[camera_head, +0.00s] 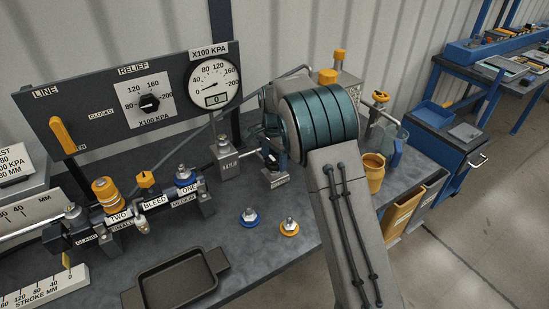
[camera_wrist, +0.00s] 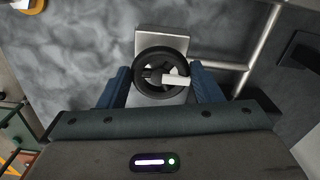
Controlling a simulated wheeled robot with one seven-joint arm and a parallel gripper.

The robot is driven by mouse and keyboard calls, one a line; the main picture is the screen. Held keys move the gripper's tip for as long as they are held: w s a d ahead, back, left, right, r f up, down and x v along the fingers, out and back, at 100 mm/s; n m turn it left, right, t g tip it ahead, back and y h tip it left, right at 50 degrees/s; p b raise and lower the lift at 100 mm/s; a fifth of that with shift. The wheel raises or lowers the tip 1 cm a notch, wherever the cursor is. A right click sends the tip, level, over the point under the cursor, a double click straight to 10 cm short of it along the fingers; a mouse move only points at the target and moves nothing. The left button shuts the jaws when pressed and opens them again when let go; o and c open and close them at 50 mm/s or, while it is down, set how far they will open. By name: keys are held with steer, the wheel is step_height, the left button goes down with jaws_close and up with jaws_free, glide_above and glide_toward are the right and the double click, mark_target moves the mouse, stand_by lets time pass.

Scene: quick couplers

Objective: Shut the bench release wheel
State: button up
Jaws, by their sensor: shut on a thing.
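The release wheel (camera_wrist: 139,72) is a small black handwheel with a pale bar across its hub, mounted on a grey block (camera_wrist: 161,38) in the wrist view. My gripper (camera_wrist: 161,80) has one blue finger on each side of the wheel's rim and is shut on it. In the head view my gripper (camera_head: 268,145) is at the back of the bench, over a small grey labelled block (camera_head: 276,180). The wheel itself is mostly hidden there by my wrist. I cannot tell how far the wheel is turned.
A gauge panel (camera_head: 95,110) with a yellow lever and a dial gauge (camera_head: 213,84) stands behind. A coupler row (camera_head: 145,195) is at left. A blue-ringed fitting (camera_head: 249,217), a yellow-ringed fitting (camera_head: 289,228) and a dark tray (camera_head: 178,284) are in front. A yellow cup (camera_head: 374,173) stands right of my arm.

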mark_target(274, 160)
steer(key=shift+w+r, duration=0.15)
steer(key=shift+r, duration=0.1)
steer(key=o, duration=1)
steer(key=shift+f, duration=0.15)
step_height(274, 160, up, 14)
steer(key=shift+f+b, duration=0.1)
steer(key=shift+b, duration=0.25)
